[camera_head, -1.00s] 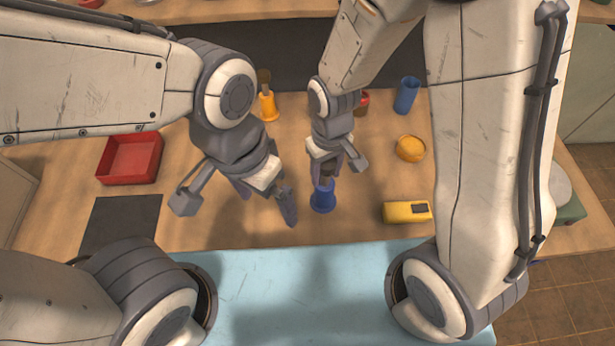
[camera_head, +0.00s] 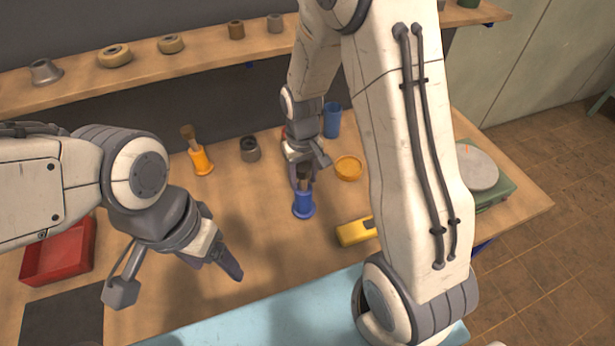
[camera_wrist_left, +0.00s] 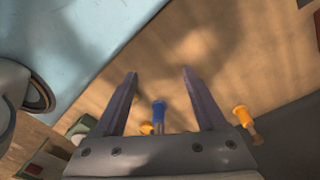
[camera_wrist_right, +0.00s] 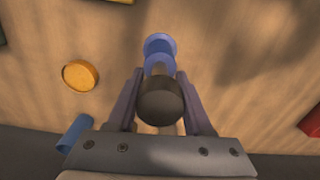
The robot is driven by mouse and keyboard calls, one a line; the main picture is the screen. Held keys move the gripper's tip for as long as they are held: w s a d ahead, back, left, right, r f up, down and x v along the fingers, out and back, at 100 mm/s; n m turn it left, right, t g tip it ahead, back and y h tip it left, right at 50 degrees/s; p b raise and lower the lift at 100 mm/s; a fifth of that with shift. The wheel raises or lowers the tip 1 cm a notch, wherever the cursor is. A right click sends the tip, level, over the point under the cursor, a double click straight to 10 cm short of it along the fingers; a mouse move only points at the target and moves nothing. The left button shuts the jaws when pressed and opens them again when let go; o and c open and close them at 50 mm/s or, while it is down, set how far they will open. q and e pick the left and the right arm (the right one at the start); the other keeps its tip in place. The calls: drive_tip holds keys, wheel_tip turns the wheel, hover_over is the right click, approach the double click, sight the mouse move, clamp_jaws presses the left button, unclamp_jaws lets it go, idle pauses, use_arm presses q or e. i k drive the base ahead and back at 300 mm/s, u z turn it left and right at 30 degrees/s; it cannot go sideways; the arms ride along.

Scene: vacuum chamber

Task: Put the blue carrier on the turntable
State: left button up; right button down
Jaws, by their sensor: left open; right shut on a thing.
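The blue carrier (camera_head: 303,206) is upright at the middle of the bench, with a flanged blue body and a dark top. My right gripper (camera_head: 304,178) is shut on its dark top; in the right wrist view the dark top (camera_wrist_right: 160,102) sits between the fingers, with the blue body beyond. I cannot tell whether its base touches the bench. The turntable (camera_head: 478,168) is a grey disc on a green base at the bench's right end, partly behind my right arm. My left gripper (camera_head: 222,262) is open and empty, above the bench left of the carrier.
An orange dish (camera_head: 348,169), a blue cup (camera_head: 332,121) and a yellow box (camera_head: 356,232) are near the carrier. An orange carrier (camera_head: 200,158) and a dark ring (camera_head: 250,149) stand behind. A red tray (camera_head: 38,279) is at left.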

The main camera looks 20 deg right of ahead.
sight(468, 164)
drive_tip(key=u, duration=1.7)
drive_tip(key=k, duration=2.05)
drive_tip(key=z, duration=1.15)
